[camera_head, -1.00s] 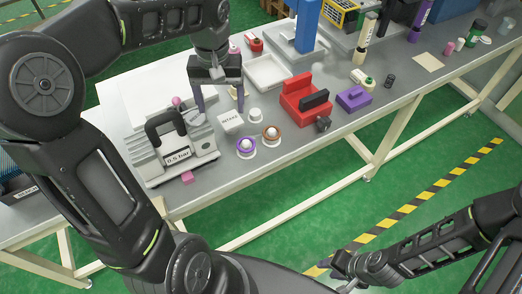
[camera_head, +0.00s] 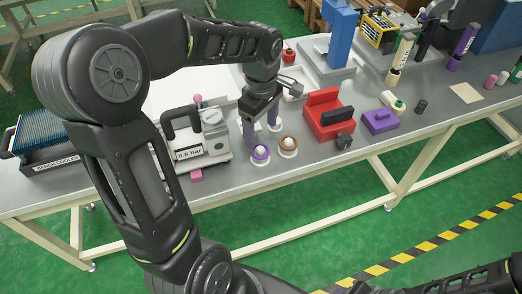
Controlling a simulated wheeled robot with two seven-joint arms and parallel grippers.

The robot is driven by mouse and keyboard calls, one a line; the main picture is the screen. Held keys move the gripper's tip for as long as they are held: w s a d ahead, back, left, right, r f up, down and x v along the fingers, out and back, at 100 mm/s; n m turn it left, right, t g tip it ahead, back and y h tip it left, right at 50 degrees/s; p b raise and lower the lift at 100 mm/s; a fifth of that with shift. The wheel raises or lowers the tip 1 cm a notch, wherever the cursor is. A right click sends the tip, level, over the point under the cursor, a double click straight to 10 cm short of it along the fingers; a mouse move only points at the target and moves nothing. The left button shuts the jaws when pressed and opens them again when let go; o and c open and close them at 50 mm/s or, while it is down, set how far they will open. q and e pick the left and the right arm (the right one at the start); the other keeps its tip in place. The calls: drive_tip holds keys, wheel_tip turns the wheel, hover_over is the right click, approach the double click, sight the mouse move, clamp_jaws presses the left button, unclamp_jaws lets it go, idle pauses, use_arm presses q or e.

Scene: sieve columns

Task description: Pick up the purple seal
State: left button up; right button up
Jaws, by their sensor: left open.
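The purple seal (camera_head: 260,158) is a ring around a pale ball-topped round piece on the grey bench, near its front edge. My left gripper (camera_head: 260,138) is open, with its fingers pointing down just behind and above the purple seal. One finger tip appears close to the seal's left rim, but I cannot tell if it touches. Nothing shows between the fingers. My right gripper (camera_head: 362,287) is at the bottom edge, low in front of the bench, and mostly cut off.
A similar brown ring (camera_head: 288,150) stands right of the purple one. A red vise (camera_head: 325,115) and purple box (camera_head: 380,121) stand to the right.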

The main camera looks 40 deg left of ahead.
sight(261, 148)
use_arm(q)
drive_tip(key=shift+f, duration=0.85)
drive_tip(key=shift+s+f+p, duration=0.1)
drive_tip(key=shift+f+p, duration=0.3)
drive_tip(key=shift+f, duration=2.2)
drive_tip(key=shift+c, duration=0.4)
drive_tip(key=c, duration=1.3)
drive_tip(key=shift+r, duration=0.15)
wheel_tip(261, 148, up, 10)
